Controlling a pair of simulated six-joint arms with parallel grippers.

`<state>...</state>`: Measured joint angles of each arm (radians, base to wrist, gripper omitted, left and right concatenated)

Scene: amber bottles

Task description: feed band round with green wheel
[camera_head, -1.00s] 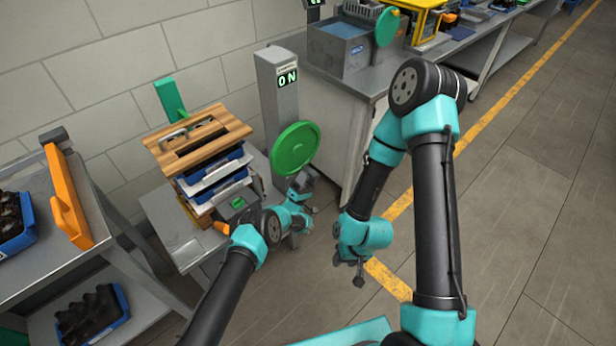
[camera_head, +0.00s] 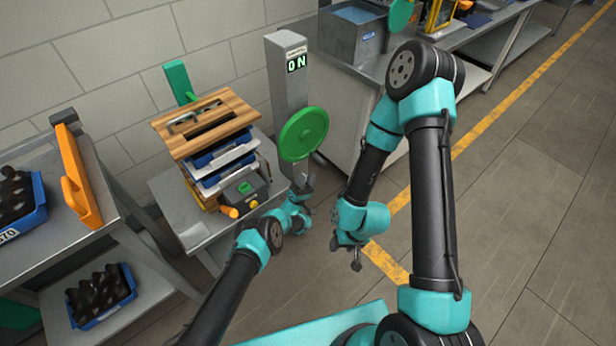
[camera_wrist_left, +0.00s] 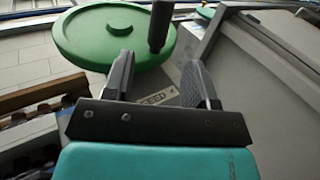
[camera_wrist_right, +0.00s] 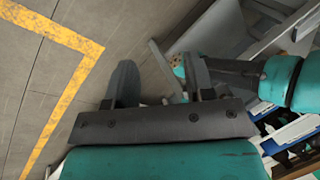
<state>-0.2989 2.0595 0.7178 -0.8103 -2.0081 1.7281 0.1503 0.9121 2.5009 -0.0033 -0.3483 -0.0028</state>
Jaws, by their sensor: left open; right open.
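The green wheel (camera_head: 303,134) is on the front of a grey column (camera_head: 289,85) whose small display reads "ON". In the left wrist view the wheel (camera_wrist_left: 85,45) fills the upper left, with a dark upright knob (camera_wrist_left: 159,25) at its right edge. My left gripper (camera_head: 303,183) is open just below the wheel. In its wrist view the knob's lower end shows between and beyond the fingertips (camera_wrist_left: 158,66), with no clear contact. A "FEED" label is partly visible behind the fingers. My right gripper (camera_head: 352,250) is open and empty over the floor. I cannot make out a band.
A stack of trays with a wooden top (camera_head: 205,122) stands on a metal table (camera_head: 170,205), left of the wheel. A small grey box with a green button (camera_head: 245,188) is beside it. Shelving with blue bins (camera_head: 100,296) is at left, a workbench behind. Floor at right is clear.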

